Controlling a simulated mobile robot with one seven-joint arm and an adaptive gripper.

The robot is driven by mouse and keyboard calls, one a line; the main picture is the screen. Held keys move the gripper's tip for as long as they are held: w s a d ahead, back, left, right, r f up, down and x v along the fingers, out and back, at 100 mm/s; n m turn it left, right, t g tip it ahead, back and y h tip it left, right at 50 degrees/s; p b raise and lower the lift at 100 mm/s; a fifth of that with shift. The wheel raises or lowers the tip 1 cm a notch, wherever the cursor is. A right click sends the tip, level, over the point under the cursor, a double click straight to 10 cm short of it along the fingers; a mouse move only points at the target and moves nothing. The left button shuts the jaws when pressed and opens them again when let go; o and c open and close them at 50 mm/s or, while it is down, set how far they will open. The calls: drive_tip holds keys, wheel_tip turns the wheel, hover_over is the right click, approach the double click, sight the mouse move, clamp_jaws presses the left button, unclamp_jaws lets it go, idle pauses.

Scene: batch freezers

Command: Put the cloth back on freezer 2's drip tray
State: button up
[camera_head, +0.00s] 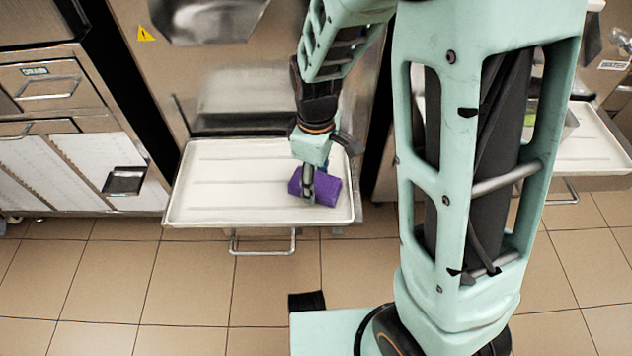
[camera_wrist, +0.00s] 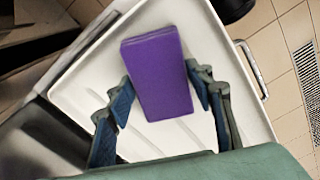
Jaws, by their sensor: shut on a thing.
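The purple folded cloth (camera_head: 326,187) is at the right part of a white drip tray (camera_head: 215,180) in the head view. My gripper (camera_head: 308,186) points down and is shut on the cloth. In the wrist view, the cloth (camera_wrist: 157,75) sits between the two blue-padded fingers (camera_wrist: 162,92), over the white tray (camera_wrist: 95,75). I cannot tell whether the cloth rests on the tray or is held just above it. The tray juts from the front of a steel freezer (camera_head: 235,75); no number on it is readable.
A second white tray (camera_head: 590,140) stands at the right, partly behind my arm. A steel drawer cabinet (camera_head: 60,100) is at the left. A wire handle (camera_head: 262,250) hangs below the tray's front edge. The tray's left and middle are bare, and the tiled floor in front is clear.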

sight(317, 182)
drive_tip(key=shift+f, duration=0.15)
drive_tip(key=o, duration=1.1)
wheel_tip(317, 182, up, 12)
drive_tip(key=p, duration=0.4)
drive_tip(key=shift+r, duration=0.2)
drive_tip(key=shift+d, duration=0.1)
